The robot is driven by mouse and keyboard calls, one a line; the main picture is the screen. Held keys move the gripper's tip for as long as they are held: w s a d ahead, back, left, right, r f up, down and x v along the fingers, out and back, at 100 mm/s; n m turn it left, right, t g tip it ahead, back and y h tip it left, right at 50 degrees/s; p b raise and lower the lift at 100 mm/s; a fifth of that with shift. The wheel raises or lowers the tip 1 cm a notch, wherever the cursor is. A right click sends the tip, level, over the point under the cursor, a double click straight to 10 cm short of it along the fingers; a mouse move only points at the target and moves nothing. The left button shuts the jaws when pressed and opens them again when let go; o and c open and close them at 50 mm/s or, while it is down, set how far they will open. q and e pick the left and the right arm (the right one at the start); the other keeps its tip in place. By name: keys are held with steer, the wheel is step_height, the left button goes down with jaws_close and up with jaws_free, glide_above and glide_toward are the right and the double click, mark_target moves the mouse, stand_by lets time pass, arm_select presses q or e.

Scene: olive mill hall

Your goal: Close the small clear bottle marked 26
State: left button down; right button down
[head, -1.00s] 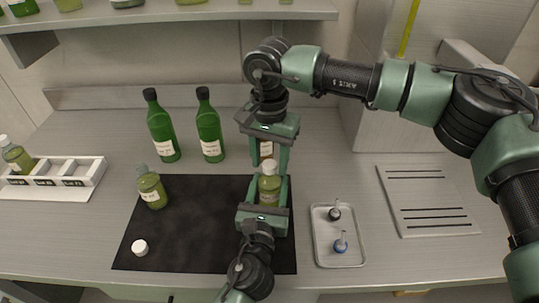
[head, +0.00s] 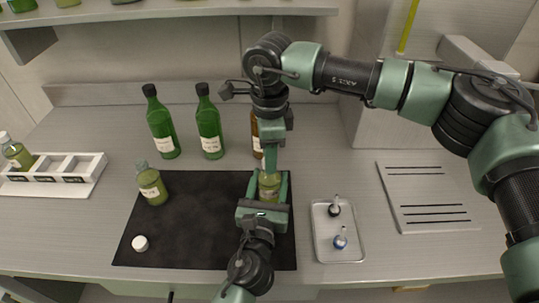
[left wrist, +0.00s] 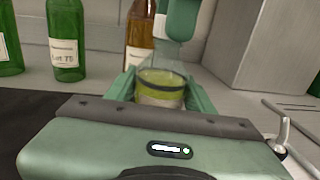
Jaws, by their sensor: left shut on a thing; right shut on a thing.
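A small clear bottle (head: 268,188) with yellow-green liquid stands upright at the right of the dark mat (head: 195,225). My left gripper (head: 269,182) is shut around its body, which also shows in the left wrist view (left wrist: 161,88). The number on it cannot be read. My right gripper (head: 270,166) is directly above, its fingers seen edge-on at the bottle's top; they hide the cap they are shut on. A similar uncapped bottle (head: 152,187) stands at the mat's left.
A loose white cap (head: 140,243) lies on the mat's front left. Two green bottles (head: 161,125) (head: 209,125) and a brown one (head: 256,135) stand behind. A metal tray (head: 322,250) with small stoppers is close right; a white rack (head: 85,178) is far left.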

steer(key=m, duration=1.3)
steer(key=c, duration=1)
jaws_free()
steer(key=shift+c, duration=0.2)
step_height(320, 180, up, 12)
